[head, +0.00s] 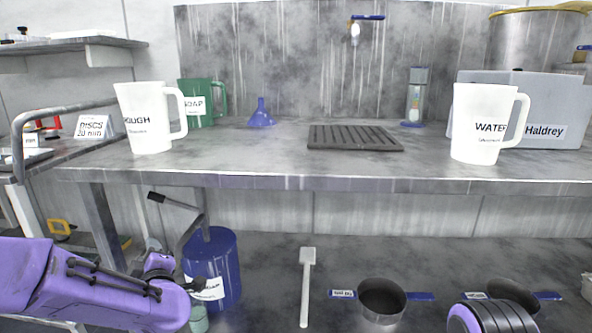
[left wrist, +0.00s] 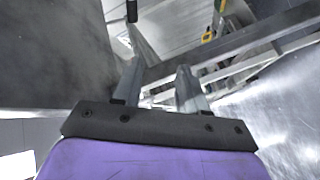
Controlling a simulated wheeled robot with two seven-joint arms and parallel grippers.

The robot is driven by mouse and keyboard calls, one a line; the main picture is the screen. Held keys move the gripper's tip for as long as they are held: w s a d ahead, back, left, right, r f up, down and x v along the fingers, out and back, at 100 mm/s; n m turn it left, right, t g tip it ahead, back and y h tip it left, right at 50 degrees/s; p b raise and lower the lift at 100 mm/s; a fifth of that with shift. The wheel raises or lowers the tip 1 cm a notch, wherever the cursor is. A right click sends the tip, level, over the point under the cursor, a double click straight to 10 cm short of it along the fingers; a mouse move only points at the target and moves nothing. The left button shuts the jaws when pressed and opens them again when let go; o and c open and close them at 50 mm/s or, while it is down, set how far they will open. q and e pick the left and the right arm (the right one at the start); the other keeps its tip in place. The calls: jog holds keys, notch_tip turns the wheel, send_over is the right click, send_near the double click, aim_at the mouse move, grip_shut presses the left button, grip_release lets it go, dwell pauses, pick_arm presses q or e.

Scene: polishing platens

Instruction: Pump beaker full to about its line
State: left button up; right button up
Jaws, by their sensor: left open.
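A blue drum (head: 213,262) with a partly hidden white label stands on the lower shelf. A grey hand pump with a black-tipped lever handle (head: 172,201) rises from its top. A small pale-green vessel (head: 198,319) shows low in front of the drum, mostly hidden by my left arm; its fill level cannot be seen. My left gripper (head: 166,268) is just left of the drum, below the lever. In the left wrist view its two fingers (left wrist: 159,68) are apart with nothing held, and the black lever tip (left wrist: 132,11) shows beyond them. My right gripper is not visible.
On the bench stand a white ROUGH beaker (head: 148,122), a green SOAP beaker (head: 201,106), a blue funnel (head: 262,117), a drain grate (head: 354,138) and a white WATER beaker (head: 482,130). A white scoop (head: 306,285) and a dark pan (head: 382,299) lie right of the drum.

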pick_arm(q)
jog(key=s+d+f+m+g+h, duration=0.3)
jog(key=s+f, duration=0.4)
jog(key=f, duration=0.6)
jog(key=s+f+m+g+h, duration=0.15)
jog(key=s+f+m, duration=0.45)
jog(key=f, duration=0.6)
jog(key=s+f+m+g+h, duration=0.1)
jog(key=s+f+g, duration=0.1)
jog(key=s+f, duration=0.5)
jog(key=s+f+g, duration=0.2)
jog(key=s, duration=0.9)
jog(key=s+f+m+g+h, duration=0.1)
jog(key=s+f+g, duration=0.2)
jog(key=s+f, duration=0.35)
notch_tip(320, 180, up, 31)
jog(key=p, duration=2.9)
jog(key=shift+s+t, duration=0.35)
jog(key=shift+s, duration=0.05)
jog(key=shift+s+a, duration=0.15)
jog(key=shift+a, duration=0.05)
